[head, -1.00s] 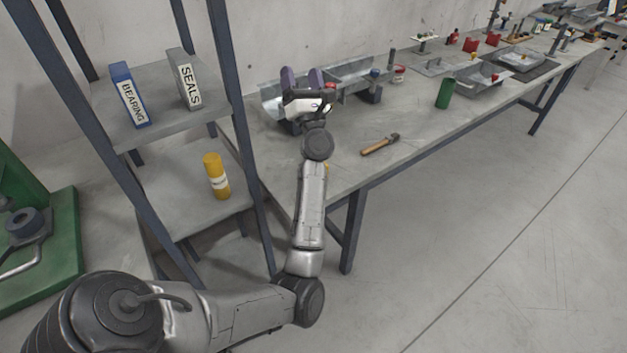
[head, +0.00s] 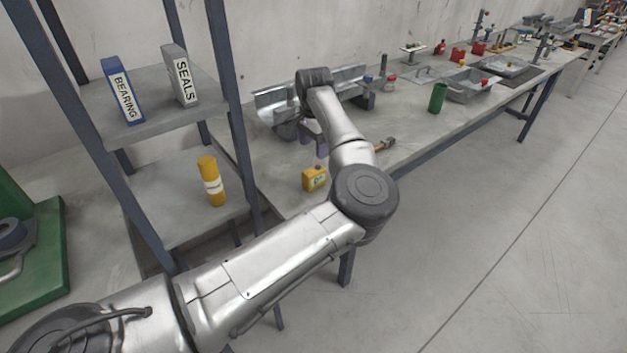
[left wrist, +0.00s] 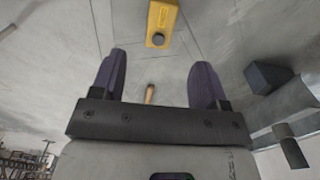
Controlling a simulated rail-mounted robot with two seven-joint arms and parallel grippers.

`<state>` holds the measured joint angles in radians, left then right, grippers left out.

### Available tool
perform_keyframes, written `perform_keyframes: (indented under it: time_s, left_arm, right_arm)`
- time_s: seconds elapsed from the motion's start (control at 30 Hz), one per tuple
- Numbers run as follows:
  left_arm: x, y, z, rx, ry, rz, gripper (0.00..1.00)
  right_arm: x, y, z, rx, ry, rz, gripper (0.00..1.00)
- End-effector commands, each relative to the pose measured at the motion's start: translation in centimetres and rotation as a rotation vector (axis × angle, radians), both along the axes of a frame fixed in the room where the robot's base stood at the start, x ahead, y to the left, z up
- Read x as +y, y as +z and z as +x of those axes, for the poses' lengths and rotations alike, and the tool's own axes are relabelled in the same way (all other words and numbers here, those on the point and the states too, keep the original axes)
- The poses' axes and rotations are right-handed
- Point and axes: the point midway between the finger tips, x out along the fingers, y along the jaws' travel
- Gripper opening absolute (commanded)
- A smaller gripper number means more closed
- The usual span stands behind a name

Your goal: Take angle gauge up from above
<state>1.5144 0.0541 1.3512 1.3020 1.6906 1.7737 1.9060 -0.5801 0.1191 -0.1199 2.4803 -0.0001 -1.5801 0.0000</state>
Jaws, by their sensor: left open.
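The angle gauge (head: 315,179) is a small yellow box with a dark-marked face, standing near the left end of the workbench. It also shows at the top of the left wrist view (left wrist: 162,22), beyond the fingertips. My left gripper (head: 312,140) points downward over the bench, behind the gauge in the head view and apart from it. Its two purple fingers are spread and empty in the left wrist view (left wrist: 160,65). My forearm partly hides the gripper in the head view. My right gripper is not in view.
A hammer (head: 387,144) lies on the workbench (head: 415,125), partly hidden by my arm. A metal trough (head: 272,103) stands behind the gripper. A green cylinder (head: 438,97) is further right. A shelf post (head: 233,125) rises left of the gauge.

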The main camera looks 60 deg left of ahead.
Motion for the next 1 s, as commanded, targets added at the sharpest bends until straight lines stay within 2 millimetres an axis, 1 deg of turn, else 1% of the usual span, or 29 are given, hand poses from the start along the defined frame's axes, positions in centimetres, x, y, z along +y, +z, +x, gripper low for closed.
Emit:
perform_keyframes:
  time_s: [0.03, 0.1, 0.3, 0.4, 0.63, 0.73, 1.0]
  left_arm:
    - [0.0, -1.3, -0.1, 0.004, 0.001, -0.001, 0.68]
    - [0.0, -2.6, -0.1, 0.003, 0.001, 0.001, 0.68]
    - [0.0, -5.4, -0.1, 0.003, 0.001, 0.003, 0.68]
    - [0.1, -6.2, -0.1, 0.004, 0.001, 0.004, 0.68]
    - [0.1, -6.9, -0.1, 0.003, 0.001, 0.005, 0.68]
    - [0.1, -7.5, -0.1, 0.003, 0.001, 0.005, 0.68]
    - [0.0, -11.0, 0.1, 0.007, 0.001, 0.005, 0.68]
  right_arm:
    - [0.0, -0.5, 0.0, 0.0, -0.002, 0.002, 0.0]
    - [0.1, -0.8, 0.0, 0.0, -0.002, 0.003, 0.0]
    - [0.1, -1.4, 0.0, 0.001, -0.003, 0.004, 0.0]
    - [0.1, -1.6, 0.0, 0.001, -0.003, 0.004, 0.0]
    - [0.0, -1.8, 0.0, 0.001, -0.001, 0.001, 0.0]
    - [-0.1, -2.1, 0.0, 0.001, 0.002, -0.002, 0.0]
    - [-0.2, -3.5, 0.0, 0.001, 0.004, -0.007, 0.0]
